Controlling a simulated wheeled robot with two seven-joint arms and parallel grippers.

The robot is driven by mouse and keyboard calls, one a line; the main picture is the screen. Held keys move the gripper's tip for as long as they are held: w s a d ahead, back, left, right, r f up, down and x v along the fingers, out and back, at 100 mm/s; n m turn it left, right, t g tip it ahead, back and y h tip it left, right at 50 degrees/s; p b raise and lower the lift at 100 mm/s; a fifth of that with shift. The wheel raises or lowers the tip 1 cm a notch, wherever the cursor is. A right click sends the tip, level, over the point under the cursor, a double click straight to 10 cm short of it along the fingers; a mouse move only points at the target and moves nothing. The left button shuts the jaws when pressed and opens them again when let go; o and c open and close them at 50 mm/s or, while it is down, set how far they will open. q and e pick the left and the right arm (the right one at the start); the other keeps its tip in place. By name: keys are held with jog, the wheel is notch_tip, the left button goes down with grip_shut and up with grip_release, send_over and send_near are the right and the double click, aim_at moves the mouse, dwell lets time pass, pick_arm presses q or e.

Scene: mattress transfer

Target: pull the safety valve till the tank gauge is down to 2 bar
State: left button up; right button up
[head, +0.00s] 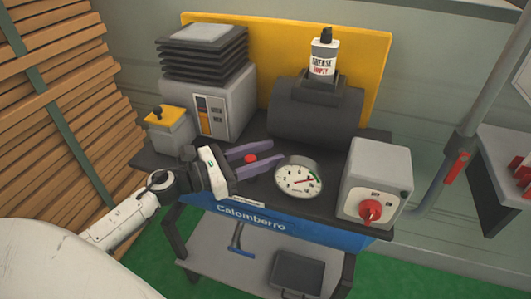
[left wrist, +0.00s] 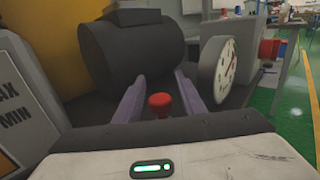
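The safety valve appears as a small red knob (head: 250,158) on the dark bench top; it also shows in the left wrist view (left wrist: 160,103). My left gripper (head: 268,157) is open, with its two purple fingers on either side of the knob and gaps between. The round white tank gauge (head: 298,177) stands just right of the fingers; its face shows in the left wrist view (left wrist: 215,68) at an angle. Its numbers are too small to read. The dark cylindrical tank (head: 313,128) lies behind. My right gripper is not in view.
A grey box with a red rotary switch (head: 370,212) stands at the right. A grease can (head: 323,55) stands on the tank. A grey unit with a black bellows (head: 203,58) and a yellow-topped box (head: 167,128) are at the left. Wooden slats (head: 60,110) rise beyond.

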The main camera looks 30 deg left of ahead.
pick_arm(q)
grip_shut()
jog(key=shift+r+p, duration=0.3)
jog(key=shift+r, duration=0.55)
jog(key=shift+o, duration=0.9)
grip_release()
jog(key=shift+f, duration=0.1)
jog(key=b+v, duration=0.2)
jog(key=v, duration=0.7)
jog(key=shift+s+a, duration=0.2)
jog(key=shift+s, duration=0.05)
jog(key=shift+s+a, duration=0.2)
jog(key=shift+s, duration=0.1)
